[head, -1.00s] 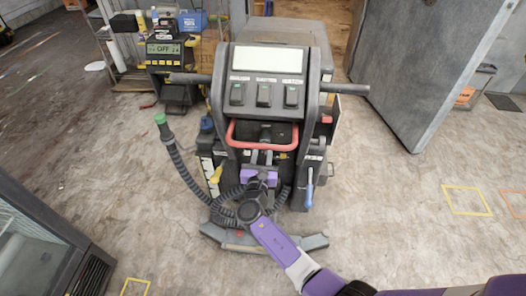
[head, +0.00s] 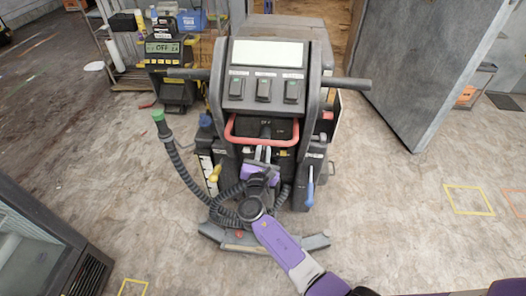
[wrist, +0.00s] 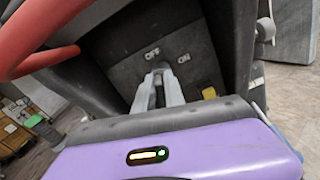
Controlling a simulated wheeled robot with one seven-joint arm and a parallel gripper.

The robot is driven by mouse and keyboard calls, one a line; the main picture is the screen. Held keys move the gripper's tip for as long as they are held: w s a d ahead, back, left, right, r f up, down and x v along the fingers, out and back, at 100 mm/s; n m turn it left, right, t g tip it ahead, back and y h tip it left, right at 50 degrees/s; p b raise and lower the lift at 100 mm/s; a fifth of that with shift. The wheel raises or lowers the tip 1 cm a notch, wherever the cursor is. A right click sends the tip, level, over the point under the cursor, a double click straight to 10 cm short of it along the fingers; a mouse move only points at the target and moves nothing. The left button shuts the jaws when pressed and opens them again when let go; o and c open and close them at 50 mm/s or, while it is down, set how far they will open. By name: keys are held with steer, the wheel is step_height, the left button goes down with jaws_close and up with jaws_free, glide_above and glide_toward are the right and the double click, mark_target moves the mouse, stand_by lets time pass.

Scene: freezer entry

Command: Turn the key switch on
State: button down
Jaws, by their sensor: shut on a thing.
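The grey floor machine (head: 266,88) stands upright in front of me, with a red loop handle (head: 232,128) across its front. The key switch (wrist: 160,67) is on a dark panel below that handle. In the wrist view the panel carries an OFF label (wrist: 152,53) and an ON label (wrist: 184,58) just above and to the right of my fingertips. My gripper (head: 264,151) reaches in under the handle and is shut on the key. In the wrist view its two grey fingers meet at the switch and hide most of the key, so I cannot read its angle.
The red handle (wrist: 40,40) passes close at the upper left of the wrist view. A black coiled hose (head: 185,172) with a green tip loops left of my gripper. A blue-handled lever (head: 310,188) is on the right. Floor around the machine is mostly clear.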

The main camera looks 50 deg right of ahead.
steer(key=m+b, duration=0.1)
steer(key=m, duration=0.1)
steer(key=m+b, duration=0.1)
steer(key=b, duration=0.1)
steer(key=shift+s+d+f+m, duration=0.1)
steer(key=shift+s+f+m, duration=0.05)
steer(key=shift+f+m, duration=0.25)
steer(key=m+b, duration=1.1)
steer(key=shift+s+d+f, duration=0.15)
steer(key=shift+s+f, duration=0.05)
steer(key=shift+f, duration=0.1)
steer(key=shift+m+b, duration=0.3)
steer(key=c, duration=1.5)
jaws_free()
steer(key=shift+r, duration=0.1)
